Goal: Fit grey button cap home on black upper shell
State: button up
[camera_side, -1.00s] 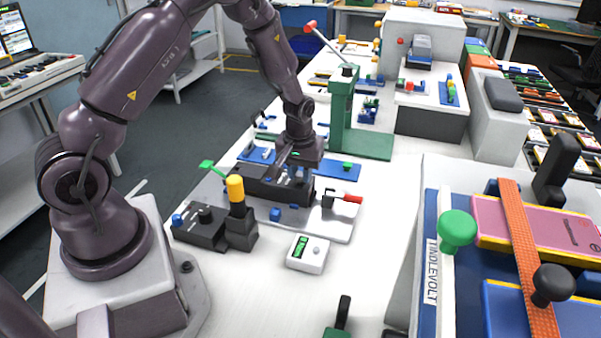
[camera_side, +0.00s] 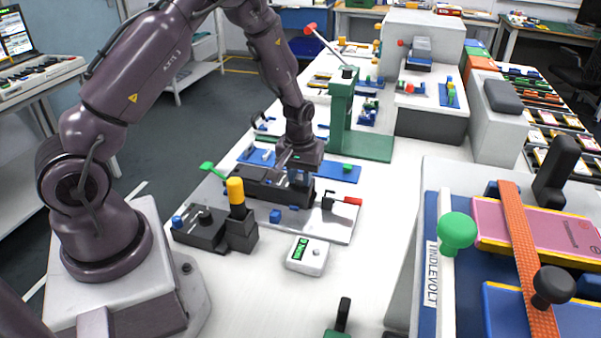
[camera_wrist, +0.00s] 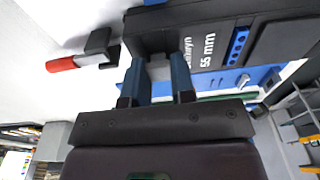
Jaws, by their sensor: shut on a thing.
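The black upper shell (camera_side: 262,186) lies on the grey base plate in the side view. It also fills the upper right of the wrist view as a black body with white "55 mm" lettering (camera_wrist: 262,48). My gripper (camera_side: 299,182) points down at the shell's right end. In the side view the cap is too small to make out.
A red-handled clamp (camera_side: 345,200) stands just right of the shell; it also shows in the wrist view (camera_wrist: 85,57). A black block with a yellow knob (camera_side: 236,190) stands at the front left. A green press (camera_side: 345,115) stands behind.

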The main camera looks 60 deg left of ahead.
aim_at(299, 188)
jog(key=shift+f, duration=0.15)
jog(key=o, duration=1)
jog(key=shift+c, duration=0.2)
notch_tip(299, 188, up, 13)
jog(key=d, duration=0.1)
jog(key=shift+s, duration=0.45)
jog(key=shift+d, duration=0.1)
